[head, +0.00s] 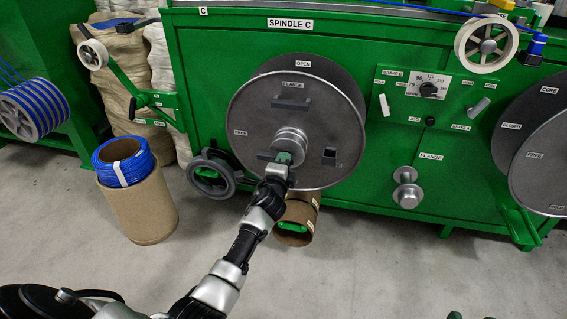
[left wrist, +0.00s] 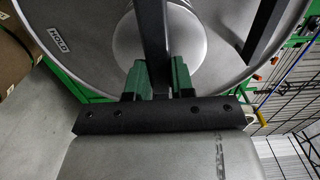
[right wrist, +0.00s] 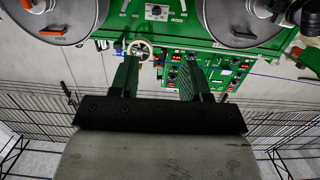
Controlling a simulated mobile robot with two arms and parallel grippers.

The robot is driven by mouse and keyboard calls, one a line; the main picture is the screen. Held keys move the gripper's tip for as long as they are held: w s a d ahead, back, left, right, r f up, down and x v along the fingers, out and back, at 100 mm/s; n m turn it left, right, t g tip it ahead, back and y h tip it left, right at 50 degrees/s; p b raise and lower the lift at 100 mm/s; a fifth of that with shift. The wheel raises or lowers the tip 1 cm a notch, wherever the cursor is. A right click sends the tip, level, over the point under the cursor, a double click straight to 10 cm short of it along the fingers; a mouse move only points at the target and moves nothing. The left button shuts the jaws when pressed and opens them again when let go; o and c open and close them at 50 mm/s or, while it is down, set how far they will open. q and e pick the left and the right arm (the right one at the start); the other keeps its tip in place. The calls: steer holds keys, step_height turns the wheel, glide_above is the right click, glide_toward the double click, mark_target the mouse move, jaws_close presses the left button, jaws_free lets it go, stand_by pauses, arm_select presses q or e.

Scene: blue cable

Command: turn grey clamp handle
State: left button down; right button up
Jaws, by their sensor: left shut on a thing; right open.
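The grey flange disc (head: 250,118) is on the front of spindle C, with a round hub (head: 291,139) at its middle. My left gripper (head: 284,159) reaches up to the hub's lower side. In the left wrist view, the green fingers of the left gripper (left wrist: 158,75) are shut on a dark grey bar (left wrist: 152,35), which I take for the clamp handle; it crosses in front of the hub (left wrist: 192,45). In the head view the gripper hides most of it.
Other dark grips (head: 329,156) stick out from the flange. A handwheel (head: 211,176) is at its lower left and a cardboard tube (head: 297,218) below. A cardboard drum (head: 139,208) with blue cable stands left. The floor at right is clear.

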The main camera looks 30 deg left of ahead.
arm_select(q)
steer(key=c, duration=1)
jaws_free()
steer(key=shift+o, duration=0.2)
steer(key=p+v, duration=0.2)
steer(key=v, duration=0.8)
steer(key=shift+s+d, duration=0.2)
steer(key=shift+s, duration=0.15)
arm_select(e)
steer(key=s+d+f+g+h, duration=0.2)
steer(key=s+f+g, duration=0.2)
steer(key=f+g, duration=0.2)
steer(key=shift+s+d+f+g, duration=0.25)
steer(key=shift+s+f+g, duration=0.05)
steer(key=shift+s+g, duration=0.1)
